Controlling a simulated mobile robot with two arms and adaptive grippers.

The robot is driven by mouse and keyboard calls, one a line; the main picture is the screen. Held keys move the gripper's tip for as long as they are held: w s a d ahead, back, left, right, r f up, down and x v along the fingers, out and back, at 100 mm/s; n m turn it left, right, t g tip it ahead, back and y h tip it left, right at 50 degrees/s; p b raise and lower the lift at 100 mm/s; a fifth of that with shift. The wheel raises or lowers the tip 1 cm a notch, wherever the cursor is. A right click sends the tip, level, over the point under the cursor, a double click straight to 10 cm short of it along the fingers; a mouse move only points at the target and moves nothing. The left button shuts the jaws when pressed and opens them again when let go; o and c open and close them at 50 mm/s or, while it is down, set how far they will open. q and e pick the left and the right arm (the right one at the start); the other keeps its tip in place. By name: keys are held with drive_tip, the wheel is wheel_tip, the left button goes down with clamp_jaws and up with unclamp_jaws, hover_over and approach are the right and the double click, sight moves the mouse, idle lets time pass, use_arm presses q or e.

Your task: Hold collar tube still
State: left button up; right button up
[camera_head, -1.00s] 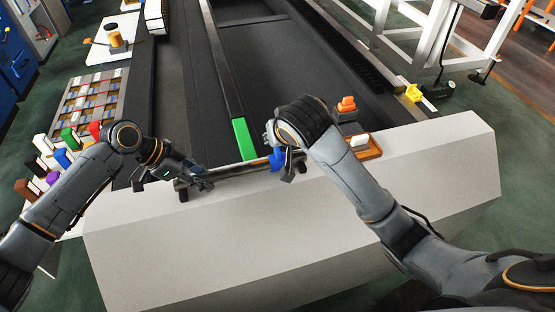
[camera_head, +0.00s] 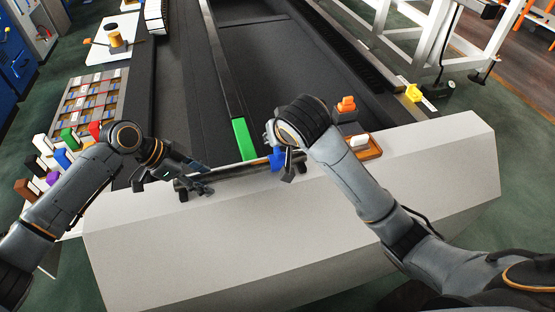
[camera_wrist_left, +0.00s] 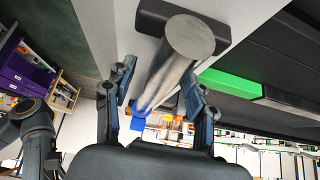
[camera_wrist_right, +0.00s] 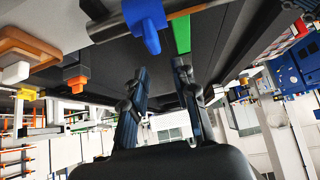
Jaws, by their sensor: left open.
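A grey metal tube (camera_head: 238,170) lies across dark supports on top of a white block. A blue collar (camera_head: 277,158) is on the tube towards its right end. My left gripper (camera_head: 207,180) is open at the tube's left part. In the left wrist view, the tube (camera_wrist_left: 170,70) passes between its spread fingers (camera_wrist_left: 160,95), with clear gaps on both sides. My right gripper is mostly hidden behind its own wrist in the head view. In the right wrist view its fingers (camera_wrist_right: 158,75) are apart and empty, and the blue collar (camera_wrist_right: 146,20) lies ahead of them.
A green strip (camera_head: 244,139) lies just behind the tube. An orange tray (camera_head: 372,153) with a white block and an orange part (camera_head: 347,104) are to the right. Coloured blocks (camera_head: 62,157) stand at the left. The white block's front top (camera_head: 300,230) is bare.

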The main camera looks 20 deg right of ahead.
use_arm(q)
drive_tip(key=v, duration=1.2)
drive_tip(key=shift+s+f, duration=0.1)
